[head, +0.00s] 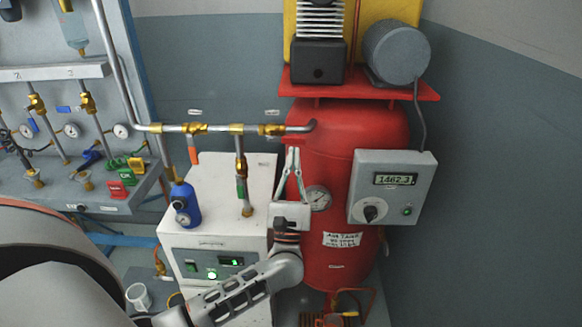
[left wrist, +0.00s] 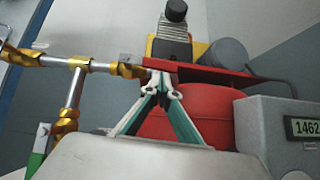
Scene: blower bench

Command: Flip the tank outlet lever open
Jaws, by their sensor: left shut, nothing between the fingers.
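The red tank (head: 345,250) stands upright, with a grey outlet pipe entering its upper left side. A brass valve (head: 271,129) sits on that pipe just left of the tank; it also shows in the left wrist view (left wrist: 125,69). I cannot make out its lever clearly; the fingertips cover the area just below the valve's right end. My left gripper (head: 293,150) points up, shut and empty, with its tips just below the pipe. In the left wrist view its fingertips (left wrist: 162,87) meet in front of the tank, right of the valve. Whether they touch anything is unclear. My right gripper is not in view.
A grey box with a display (head: 392,188) is on the tank's right side. A white dryer cabinet (head: 205,240) stands left, with a blue filter bowl (head: 185,204). Another pipe valve (head: 195,128) has an orange lever hanging down. A red shelf (head: 300,90) overhangs above.

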